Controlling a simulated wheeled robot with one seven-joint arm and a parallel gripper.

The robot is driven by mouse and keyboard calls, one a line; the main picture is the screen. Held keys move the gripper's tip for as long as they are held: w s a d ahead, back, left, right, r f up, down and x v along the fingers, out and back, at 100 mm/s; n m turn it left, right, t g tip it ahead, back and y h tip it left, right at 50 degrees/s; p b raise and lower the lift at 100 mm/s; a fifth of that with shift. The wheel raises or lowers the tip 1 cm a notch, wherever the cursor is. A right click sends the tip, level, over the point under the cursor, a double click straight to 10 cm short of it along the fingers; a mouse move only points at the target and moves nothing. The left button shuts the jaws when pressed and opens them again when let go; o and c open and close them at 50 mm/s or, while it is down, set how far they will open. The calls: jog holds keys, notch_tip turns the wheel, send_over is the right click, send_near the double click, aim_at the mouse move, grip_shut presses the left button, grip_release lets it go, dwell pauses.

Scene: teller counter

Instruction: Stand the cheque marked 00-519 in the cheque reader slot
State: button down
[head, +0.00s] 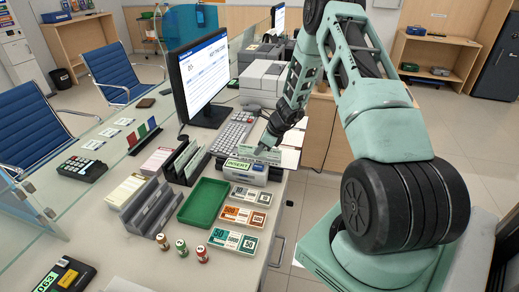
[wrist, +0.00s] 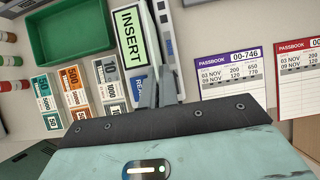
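The cheque reader is a pale grey box with a green INSERT label (head: 238,164), near the counter's front edge. The label also shows in the wrist view (wrist: 129,36), with the reader's dark slot (wrist: 165,28) beside it. A pale green cheque (head: 260,154) stands on edge at the reader's far side, just under my fingers; its number is too small to read. My gripper (head: 267,143) points down over the reader, its fingers close together on the cheque's top edge. In the wrist view the fingers (wrist: 164,88) hide where cheque and slot meet.
A green tray (head: 203,202) and banknote stacks (head: 242,216) lie in front of the reader. A dark file rack (head: 184,162) and a keyboard (head: 233,132) stand close by. Passbooks (wrist: 229,75) lie on the other side. Stamps (head: 182,247) stand near the front.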

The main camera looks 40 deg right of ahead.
jog(key=shift+f+b, duration=1.2)
jog(key=shift+f, duration=0.3)
jog(key=c, duration=1.6)
grip_release()
jog(key=shift+r+p, duration=2.8)
jog(key=shift+r, duration=0.75)
